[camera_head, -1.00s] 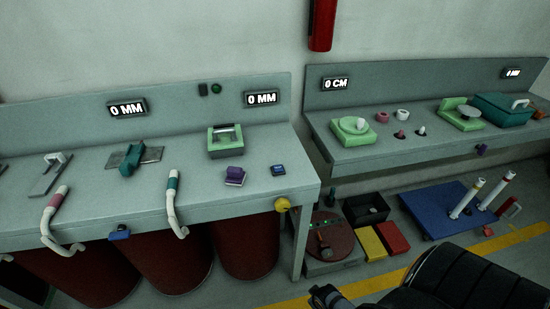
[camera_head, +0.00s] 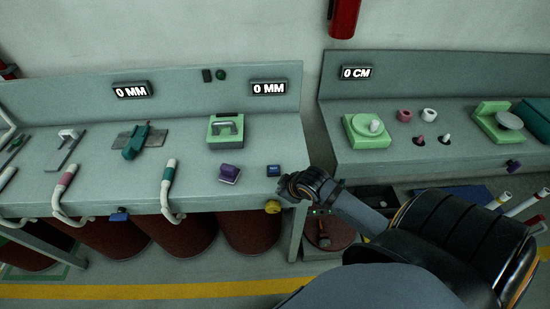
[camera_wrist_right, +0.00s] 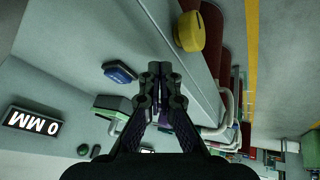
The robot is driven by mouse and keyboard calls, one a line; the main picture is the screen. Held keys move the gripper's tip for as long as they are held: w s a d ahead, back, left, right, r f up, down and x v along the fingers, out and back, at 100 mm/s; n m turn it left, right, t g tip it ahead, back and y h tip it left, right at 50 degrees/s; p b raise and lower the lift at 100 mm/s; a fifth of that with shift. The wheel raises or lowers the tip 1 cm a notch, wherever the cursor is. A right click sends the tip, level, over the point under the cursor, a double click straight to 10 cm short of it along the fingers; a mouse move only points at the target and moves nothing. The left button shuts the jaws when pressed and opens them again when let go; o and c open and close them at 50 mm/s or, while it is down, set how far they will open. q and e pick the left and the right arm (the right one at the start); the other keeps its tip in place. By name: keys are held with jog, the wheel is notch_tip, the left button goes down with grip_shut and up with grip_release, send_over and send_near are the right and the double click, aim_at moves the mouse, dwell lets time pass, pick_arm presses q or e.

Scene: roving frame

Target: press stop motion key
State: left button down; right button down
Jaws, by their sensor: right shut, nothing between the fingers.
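A small blue key (camera_head: 274,170) sits on the left bench top near its right front corner; its lettering is too small to read. It also shows in the right wrist view as a blue block with a dark base (camera_wrist_right: 119,73). My right gripper (camera_head: 284,190) is at that corner, just in front of and right of the blue key. In the right wrist view the closed fingers (camera_wrist_right: 160,72) hold nothing, and the key is apart from them, to their left. My left gripper is not in view.
A yellow knob (camera_head: 272,207) is on the bench's front edge, close below the gripper. A purple block (camera_head: 229,173) and a green device (camera_head: 225,130) stand left of the key. White bent handles (camera_head: 167,190) stick out in front. A second bench (camera_head: 390,162) is at the right.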

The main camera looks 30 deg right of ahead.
aim_at(275, 170)
jog(key=w+d+r+n+t+y, duration=0.1)
jog(key=w+d+r+n, duration=0.3)
jog(key=w+r, duration=0.5)
jog(key=shift+w+r+n+t+y+p, duration=0.15)
jog(key=shift+r+n+t+y+p, duration=0.2)
jog(key=shift+r+n+t, duration=0.45)
jog(key=shift+a+f, duration=0.1)
notch_tip(275, 170, down, 8)
jog(key=b, duration=0.8)
jog(key=shift+f, duration=0.3)
jog(key=shift+f+b, duration=0.4)
jog(key=shift+b, duration=0.05)
